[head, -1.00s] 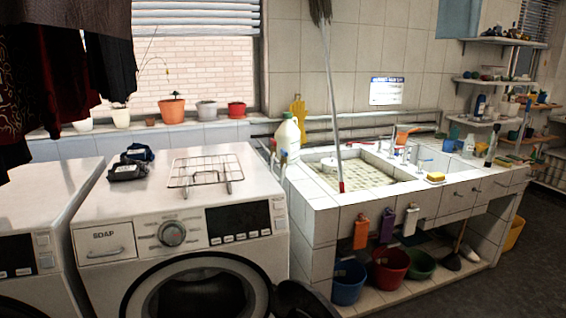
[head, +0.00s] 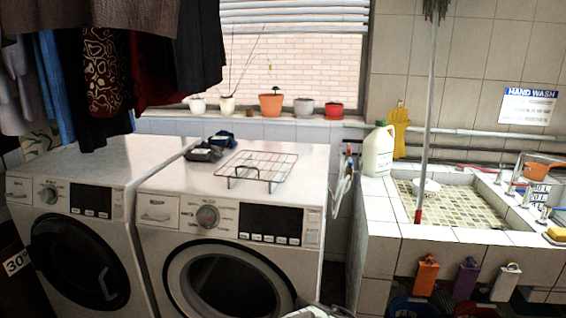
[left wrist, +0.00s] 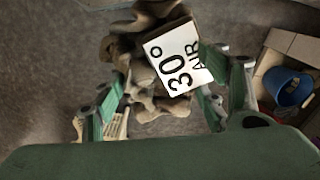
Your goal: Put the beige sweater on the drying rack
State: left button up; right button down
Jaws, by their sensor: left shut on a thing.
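The beige sweater (left wrist: 150,75) is a crumpled brownish bundle between the fingers of my left gripper (left wrist: 160,105) in the left wrist view. The gripper is shut on it, above the grey floor. A white tag reading "30° AIR" (left wrist: 178,58) covers part of the cloth. In the head view only a pale greenish shape shows at the bottom edge, and I cannot tell the sweater there. A small wire rack (head: 257,167) lies on the right washing machine. I cannot tell whether it is the drying rack. My right gripper is not in view.
Dark clothes (head: 105,75) hang at the upper left. Two washing machines stand below the window, with small dark items (head: 203,151) on the right one. A tiled sink (head: 395,222) is at right. A blue bucket (left wrist: 287,88) shows in the left wrist view.

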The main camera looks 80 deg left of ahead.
aim_at(259, 161)
jog(key=i+u, duration=0.3)
jog(key=u, duration=0.15)
jog(key=i+u, duration=0.25)
jog(key=u, duration=0.2)
jog(key=i+l+u, duration=0.1)
jog(key=i+u, duration=0.3)
jog(key=i+l+u, duration=0.15)
jog(key=u, duration=0.3)
